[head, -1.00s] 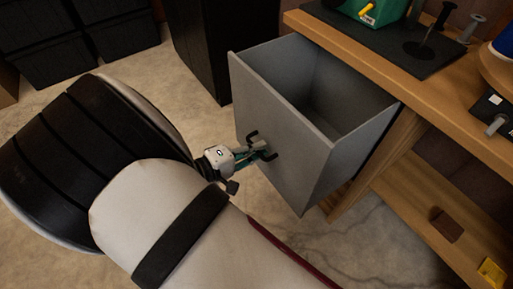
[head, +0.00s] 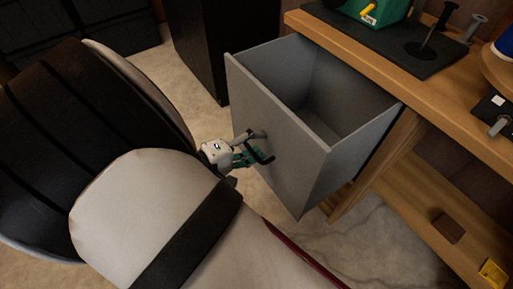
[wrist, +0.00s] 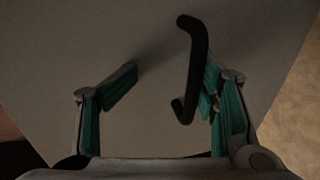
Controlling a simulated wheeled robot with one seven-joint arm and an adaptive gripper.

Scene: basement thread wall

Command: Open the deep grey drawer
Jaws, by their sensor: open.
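The deep grey drawer (head: 280,128) stands well out from the wooden bench, and its empty inside shows in the head view. Its front panel (wrist: 150,35) fills most of the wrist view. A dark bar handle (wrist: 194,65) is fixed to the front and also shows in the head view (head: 262,154). My gripper (wrist: 167,82) is open at the drawer front. The handle lies close to the right finger and partly covers it; I cannot tell if they touch. The left finger is clear of the handle.
The wooden bench (head: 440,95) carries a dark mat (head: 400,48), a green item (head: 378,10) and dark pegs. A lower shelf holds a brown block (head: 447,227) and a yellow piece (head: 493,272). A black cabinet (head: 205,50) stands behind the drawer. Floor shows left of the drawer.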

